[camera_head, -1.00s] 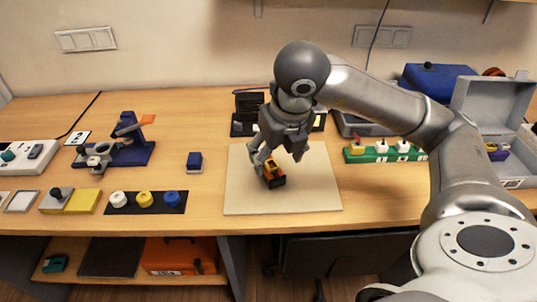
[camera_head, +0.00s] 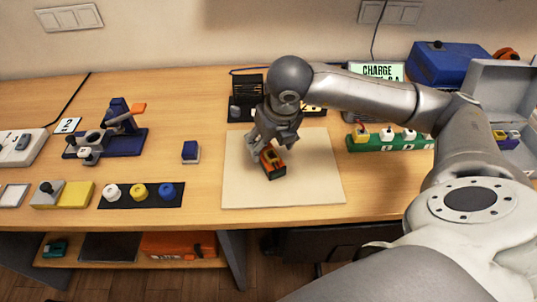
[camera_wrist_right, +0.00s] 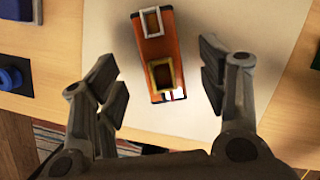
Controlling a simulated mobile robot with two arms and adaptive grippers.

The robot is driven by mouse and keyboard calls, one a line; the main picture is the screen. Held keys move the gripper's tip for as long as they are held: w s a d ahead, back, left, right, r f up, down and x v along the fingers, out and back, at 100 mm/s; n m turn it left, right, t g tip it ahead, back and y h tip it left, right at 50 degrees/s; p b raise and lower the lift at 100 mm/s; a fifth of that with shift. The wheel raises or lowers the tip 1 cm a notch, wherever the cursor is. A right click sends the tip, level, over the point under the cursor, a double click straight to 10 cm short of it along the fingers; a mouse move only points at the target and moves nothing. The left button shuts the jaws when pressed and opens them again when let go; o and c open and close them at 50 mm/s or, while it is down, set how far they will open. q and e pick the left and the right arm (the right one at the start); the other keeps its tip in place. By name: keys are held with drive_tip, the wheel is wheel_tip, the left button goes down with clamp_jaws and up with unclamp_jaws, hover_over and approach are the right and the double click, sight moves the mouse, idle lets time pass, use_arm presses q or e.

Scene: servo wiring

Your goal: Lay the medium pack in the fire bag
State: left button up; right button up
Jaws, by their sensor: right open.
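An orange and black block-shaped pack (camera_head: 273,168), likely the medium pack, lies on the cream mat (camera_head: 305,185). In the right wrist view the pack (camera_wrist_right: 158,48) shows an orange top with a pale frame and a yellowish frame on it. My right gripper (camera_head: 269,150) is over the pack. In the wrist view its fingers (camera_wrist_right: 158,72) are apart, one on each side of the pack's near end, with gaps visible. An open grey container (camera_head: 495,87) with a raised lid stands at the far right, perhaps the fire bag; I cannot tell. My left gripper is not in view.
A green holder (camera_head: 390,143) with several white-topped parts stands right of the mat. A dark strip (camera_head: 141,202) with white, yellow and blue round pieces lies to the left. A small blue block (camera_head: 191,151) stands between. Dark equipment (camera_head: 247,92) is behind the mat.

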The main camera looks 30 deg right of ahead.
drive_tip(key=shift+x, duration=1)
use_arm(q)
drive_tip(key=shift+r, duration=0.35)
use_arm(e)
drive_tip(key=shift+f, duration=0.35)
drive_tip(key=shift+w, duration=0.1)
drive_tip(key=c, duration=1.4)
drive_tip(key=shift+r, duration=0.15)
drive_tip(key=shift+c, duration=0.2)
drive_tip(key=shift+r, duration=0.6)
use_arm(q)
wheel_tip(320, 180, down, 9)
drive_tip(key=b, duration=0.8)
drive_tip(key=shift+b, duration=0.3)
use_arm(e)
drive_tip(key=s+a+r, duration=0.2)
drive_tip(key=s+r, duration=0.9)
drive_tip(key=s, duration=0.2)
drive_tip(key=shift+s+a+r, duration=0.15)
drive_tip(key=shift+s+r, duration=0.1)
drive_tip(key=shift+s, duration=0.1)
